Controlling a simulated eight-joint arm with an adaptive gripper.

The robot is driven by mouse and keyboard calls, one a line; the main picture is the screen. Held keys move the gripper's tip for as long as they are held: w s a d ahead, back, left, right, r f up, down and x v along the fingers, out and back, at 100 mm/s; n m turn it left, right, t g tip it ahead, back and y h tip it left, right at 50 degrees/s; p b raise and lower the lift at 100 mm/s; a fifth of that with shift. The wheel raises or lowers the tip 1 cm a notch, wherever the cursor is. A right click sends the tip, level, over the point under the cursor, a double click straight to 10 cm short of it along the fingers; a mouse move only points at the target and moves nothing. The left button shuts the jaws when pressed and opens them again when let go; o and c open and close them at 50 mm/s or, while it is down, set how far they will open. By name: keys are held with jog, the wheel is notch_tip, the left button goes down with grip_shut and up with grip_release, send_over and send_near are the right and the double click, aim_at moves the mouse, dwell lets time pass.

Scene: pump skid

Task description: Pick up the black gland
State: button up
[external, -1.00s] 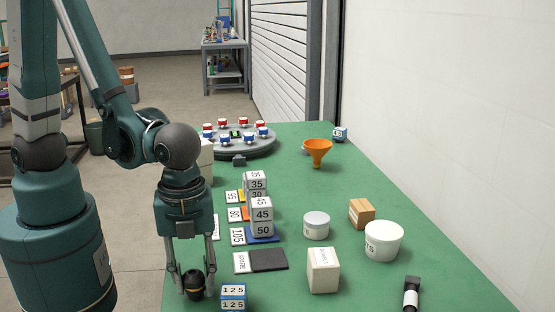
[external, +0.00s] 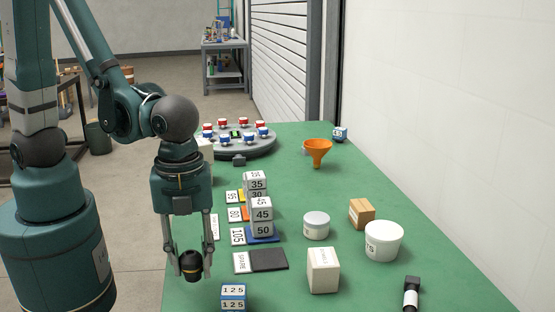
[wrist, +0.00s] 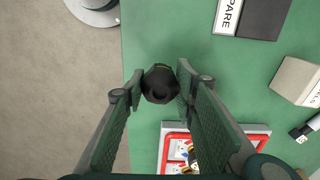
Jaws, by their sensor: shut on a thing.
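The black gland (external: 191,265) is a small dark round piece with a thin yellow band. My gripper (external: 192,272) is shut on it, with one finger on each side, and holds it above the green table near its left edge. In the wrist view the gland (wrist: 160,84) sits between the two fingertips of my gripper (wrist: 159,88), its top facing the camera. The fingers hide parts of its sides.
A black pad (external: 268,260) with a SPARE label, a cream box (external: 323,270) and stacked numbered blocks (external: 262,216) are farther right. The table's left edge is close.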

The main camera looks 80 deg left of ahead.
aim_at(190, 253)
jog(key=shift+r+p, duration=0.4)
jog(key=shift+r, duration=2.1)
